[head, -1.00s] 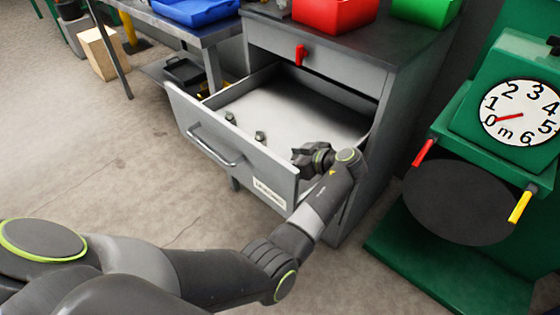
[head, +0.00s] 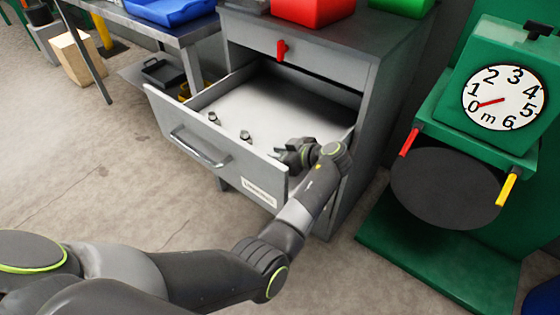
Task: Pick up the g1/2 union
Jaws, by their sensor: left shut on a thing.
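An open grey drawer (head: 222,168) holds two small grey metal fittings standing on its pale floor, one at the left (head: 214,118) and one nearer the middle (head: 245,136). My left gripper (head: 280,154) is inside the drawer at its right front, to the right of the fittings and low near the front wall. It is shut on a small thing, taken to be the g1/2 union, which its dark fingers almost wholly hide. My right gripper is not in view.
A red box (head: 312,10) sits on the cabinet top. A green dial scale (head: 505,100) stands at the right. The drawer's back floor is bare.

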